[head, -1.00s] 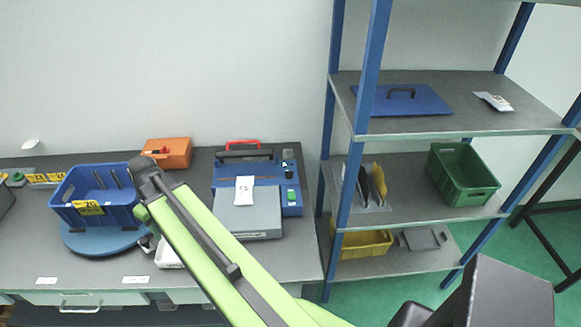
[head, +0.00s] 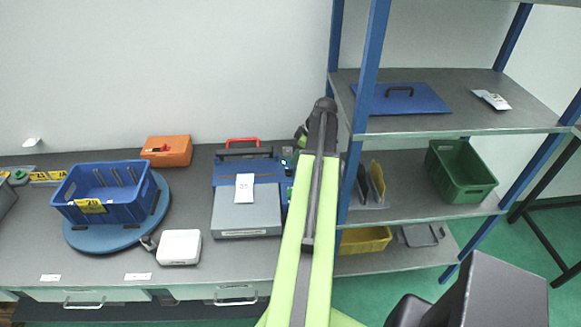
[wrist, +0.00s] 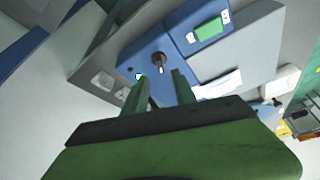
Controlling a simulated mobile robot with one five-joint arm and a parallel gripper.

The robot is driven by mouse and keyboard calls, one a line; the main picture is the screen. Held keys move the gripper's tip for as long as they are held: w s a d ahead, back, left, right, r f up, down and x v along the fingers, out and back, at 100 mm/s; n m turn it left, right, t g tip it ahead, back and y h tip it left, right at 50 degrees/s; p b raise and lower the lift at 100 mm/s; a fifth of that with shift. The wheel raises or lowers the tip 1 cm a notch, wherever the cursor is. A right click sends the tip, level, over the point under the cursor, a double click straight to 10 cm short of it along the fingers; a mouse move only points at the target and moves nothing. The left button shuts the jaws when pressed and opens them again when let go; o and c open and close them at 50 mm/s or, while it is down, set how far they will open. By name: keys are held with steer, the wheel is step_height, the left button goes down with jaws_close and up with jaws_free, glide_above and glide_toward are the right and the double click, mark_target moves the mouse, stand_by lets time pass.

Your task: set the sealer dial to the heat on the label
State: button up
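In the head view my arm hides most of the control panel and the dial. The dial's setting is not readable.
A blue crate (head: 106,214) sits on a blue turntable (head: 100,238) at the left. A white box (head: 179,247) and an orange case (head: 166,151) are on the bench. A blue-posted shelf (head: 362,80) stands close to the right of my arm.

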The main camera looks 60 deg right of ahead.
mark_target(290, 169)
steer(key=b+x, duration=0.5)
steer(key=x, duration=0.1)
steer(key=shift+f, duration=0.2)
steer(key=shift+w+f+b, duration=0.2)
steer(key=shift+f+b, duration=0.05)
steer(key=shift+b, duration=0.1)
steer(key=shift+r, duration=0.1)
jaws_close()
steer(key=shift+d, duration=0.1)
